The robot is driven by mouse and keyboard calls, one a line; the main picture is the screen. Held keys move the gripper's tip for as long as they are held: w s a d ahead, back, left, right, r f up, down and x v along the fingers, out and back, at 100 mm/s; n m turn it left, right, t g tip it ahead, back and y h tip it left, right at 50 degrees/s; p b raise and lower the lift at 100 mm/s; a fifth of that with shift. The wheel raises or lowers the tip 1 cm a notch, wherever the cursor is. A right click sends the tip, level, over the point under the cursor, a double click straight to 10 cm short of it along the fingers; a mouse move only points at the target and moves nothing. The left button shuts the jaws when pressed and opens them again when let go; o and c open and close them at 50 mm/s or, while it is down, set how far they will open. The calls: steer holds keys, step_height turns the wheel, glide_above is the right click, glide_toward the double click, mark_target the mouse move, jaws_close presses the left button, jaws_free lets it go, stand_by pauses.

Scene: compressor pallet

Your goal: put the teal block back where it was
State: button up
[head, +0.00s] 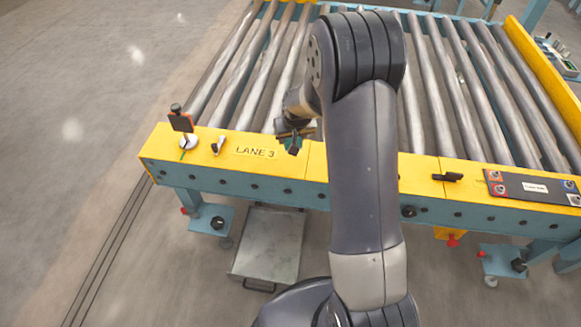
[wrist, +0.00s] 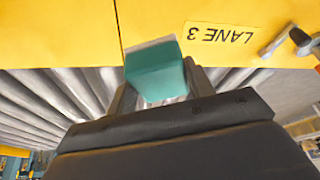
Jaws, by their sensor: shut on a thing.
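The teal block (wrist: 158,75) is between the two fingers of my gripper (wrist: 160,82) in the wrist view, with a paler face along its upper edge. My gripper is shut on it. In the head view my gripper (head: 294,138) is over the yellow front rail (head: 315,160) of the conveyor, just right of the LANE 3 lettering. Only a small dark green patch of the block shows there. I cannot tell whether the block touches the rail. No marked spot for the block is clear in these views.
Metal rollers (head: 430,90) lie behind the rail. A small upright fixture with a dark orange-edged plate (head: 181,122) and a lever (head: 218,145) stand left on the rail. A black clamp (head: 447,177) and a control panel (head: 530,187) sit to the right. A grey tray (head: 270,245) is below.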

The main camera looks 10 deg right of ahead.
mark_target(291, 157)
steer(key=shift+w+r+b, duration=0.25)
steer(key=shift+w+b, duration=0.45)
steer(key=shift+b, duration=0.5)
steer(key=shift+w+r+b, duration=0.25)
steer(key=shift+r+b, duration=0.3)
steer(key=shift+b, duration=0.2)
step_height(291, 157, down, 10)
steer(key=b, duration=0.2)
steer(key=shift+r+b, duration=0.25)
steer(key=shift+b, duration=0.05)
steer(key=shift+f, duration=0.2)
steer(key=o, duration=0.9)
steer(key=shift+r, duration=0.15)
